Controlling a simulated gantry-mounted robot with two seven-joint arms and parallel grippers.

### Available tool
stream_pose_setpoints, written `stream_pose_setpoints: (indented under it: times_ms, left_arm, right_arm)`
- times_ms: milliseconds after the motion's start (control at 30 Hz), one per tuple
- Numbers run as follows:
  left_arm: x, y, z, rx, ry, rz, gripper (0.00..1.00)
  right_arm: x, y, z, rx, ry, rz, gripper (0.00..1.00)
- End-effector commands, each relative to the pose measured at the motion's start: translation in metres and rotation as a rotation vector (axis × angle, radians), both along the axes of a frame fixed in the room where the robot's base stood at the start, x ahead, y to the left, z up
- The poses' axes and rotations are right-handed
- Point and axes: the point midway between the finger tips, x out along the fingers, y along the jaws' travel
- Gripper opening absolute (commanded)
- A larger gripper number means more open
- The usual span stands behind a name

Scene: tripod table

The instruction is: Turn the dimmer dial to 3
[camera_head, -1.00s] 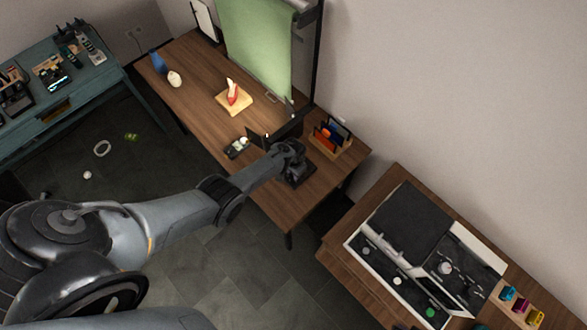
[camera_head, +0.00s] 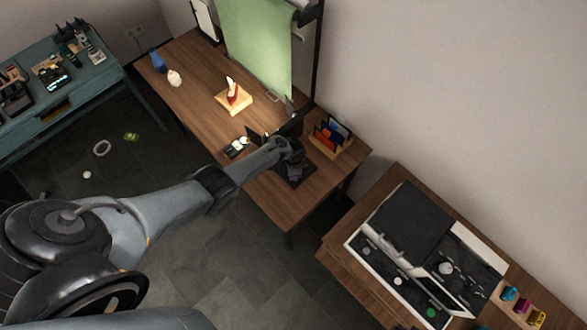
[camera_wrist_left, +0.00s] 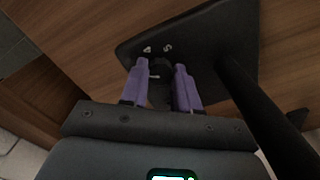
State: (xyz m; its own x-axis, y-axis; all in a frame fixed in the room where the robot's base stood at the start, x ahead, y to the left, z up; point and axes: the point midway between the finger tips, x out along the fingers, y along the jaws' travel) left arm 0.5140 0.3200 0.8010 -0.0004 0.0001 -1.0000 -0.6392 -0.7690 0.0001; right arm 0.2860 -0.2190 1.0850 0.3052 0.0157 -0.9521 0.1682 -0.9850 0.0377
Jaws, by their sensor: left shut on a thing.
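The dimmer's dark base plate (camera_wrist_left: 205,40) lies on the wooden table, with two pale number marks near its edge, a 4 and what looks like a 5. The black dial (camera_wrist_left: 160,85) stands between the purple fingers of my left gripper (camera_wrist_left: 163,85), which is shut on it from both sides. The dial's pointer and the other marks are hidden by the gripper or too dark to read. In the head view my left gripper (camera_head: 290,160) covers most of the dimmer at the table's right end. My right gripper is not in view.
A black rod (camera_wrist_left: 262,115) rises close beside my gripper. On the table (camera_head: 195,75), a rack of coloured items (camera_head: 332,138) stands just right of the gripper, and a small stand with a red and white object (camera_head: 236,95) sits further back.

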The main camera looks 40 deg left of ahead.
Motion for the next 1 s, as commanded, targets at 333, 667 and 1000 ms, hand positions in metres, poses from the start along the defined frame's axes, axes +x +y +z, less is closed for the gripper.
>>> stream_pose_setpoints:
  times_ms: [333,667,1000]
  left_arm:
    - [0.0001,0.0002,-0.0006,0.000,-0.001,-0.008,0.00]
    - [0.0000,-0.0001,-0.0003,0.000,0.000,-0.008,0.56]
    - [0.0002,-0.0001,0.0074,0.000,-0.001,-0.007,0.56]
  right_arm:
    - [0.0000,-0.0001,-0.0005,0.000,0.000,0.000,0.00]
    - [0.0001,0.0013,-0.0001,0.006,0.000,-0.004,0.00]
    - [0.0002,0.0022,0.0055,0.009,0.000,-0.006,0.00]
